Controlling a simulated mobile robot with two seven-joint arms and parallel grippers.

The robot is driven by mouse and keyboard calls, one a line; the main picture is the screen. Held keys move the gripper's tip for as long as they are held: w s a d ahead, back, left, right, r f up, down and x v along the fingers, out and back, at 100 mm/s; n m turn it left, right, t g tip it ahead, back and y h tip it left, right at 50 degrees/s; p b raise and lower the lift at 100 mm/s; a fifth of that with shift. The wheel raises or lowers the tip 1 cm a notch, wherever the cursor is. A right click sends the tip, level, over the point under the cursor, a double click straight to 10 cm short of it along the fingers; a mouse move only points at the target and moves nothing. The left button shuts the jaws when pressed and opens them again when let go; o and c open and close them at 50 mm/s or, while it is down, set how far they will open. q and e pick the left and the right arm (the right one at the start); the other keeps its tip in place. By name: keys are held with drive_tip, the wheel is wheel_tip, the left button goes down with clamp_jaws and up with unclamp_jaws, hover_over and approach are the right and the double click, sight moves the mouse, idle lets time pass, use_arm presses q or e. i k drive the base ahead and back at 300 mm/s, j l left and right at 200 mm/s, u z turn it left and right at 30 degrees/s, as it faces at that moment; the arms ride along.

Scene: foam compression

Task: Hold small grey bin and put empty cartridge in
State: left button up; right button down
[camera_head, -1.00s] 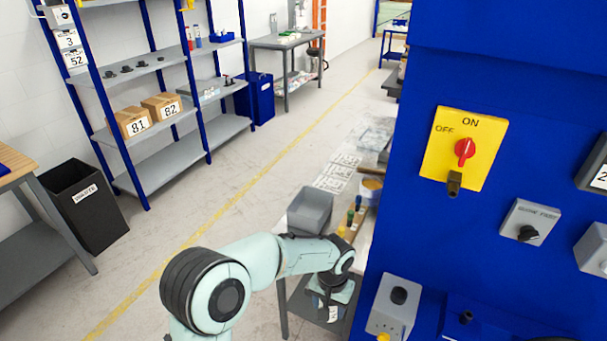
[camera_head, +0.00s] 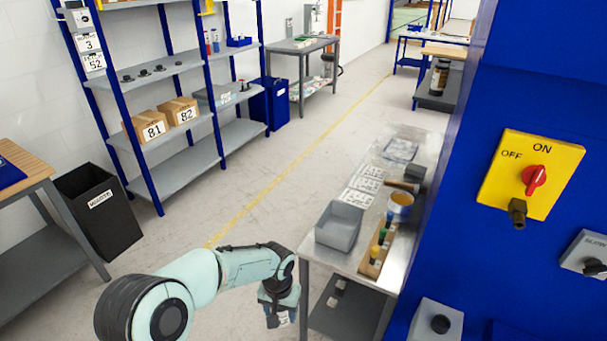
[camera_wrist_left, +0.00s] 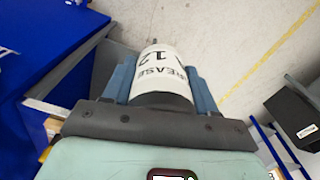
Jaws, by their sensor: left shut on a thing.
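The small grey bin (camera_head: 340,227) stands upright on the left part of the grey work table (camera_head: 317,258). My left gripper (camera_head: 278,314) hangs in front of the table's near left corner, lower than its top and apart from the bin. In the left wrist view my left gripper (camera_wrist_left: 163,88) is shut on a white cartridge (camera_wrist_left: 160,66) with a dark end, lettered "GREASE" and "12". Its two blue fingers press on either side of it. In the head view the cartridge is mostly hidden. My right gripper is not in view.
Beside the bin on the table are a rack of coloured bottles (camera_head: 378,247), a tub (camera_head: 400,205) and printed sheets (camera_head: 363,184). A blue cabinet with a yellow switch plate (camera_head: 530,173) closes off the right. A black waste bin (camera_head: 99,213) stands left. The floor between is clear.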

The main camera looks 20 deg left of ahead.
sight(343, 226)
drive_tip(key=i+j+u, duration=0.2)
drive_tip(key=j+u, duration=0.15)
drive_tip(key=u, duration=0.15)
drive_tip(key=i+j+u, duration=0.25)
drive_tip(key=u, duration=0.2)
drive_tip(key=i+j+u, duration=0.25)
drive_tip(key=i, duration=0.25)
drive_tip(key=i+j+u, duration=0.25)
drive_tip(key=i, duration=0.3)
drive_tip(key=i+z, duration=0.2)
drive_tip(key=z, duration=0.2)
drive_tip(key=i+j+z, duration=0.15)
drive_tip(key=z, duration=0.3)
drive_tip(key=i+j+z, duration=0.2)
drive_tip(key=z, duration=0.2)
drive_tip(key=i+z, duration=0.15)
drive_tip(key=z, duration=0.25)
drive_tip(key=i+j+z, duration=0.1)
drive_tip(key=z, duration=0.35)
drive_tip(key=i+j+z, duration=0.1)
drive_tip(key=z, duration=0.3)
drive_tip(key=j+z, duration=0.25)
drive_tip(key=z, duration=0.2)
drive_tip(key=i+j+z, duration=0.1)
drive_tip(key=z, duration=0.3)
drive_tip(key=j+z, duration=0.3)
drive_tip(key=z, duration=0.15)
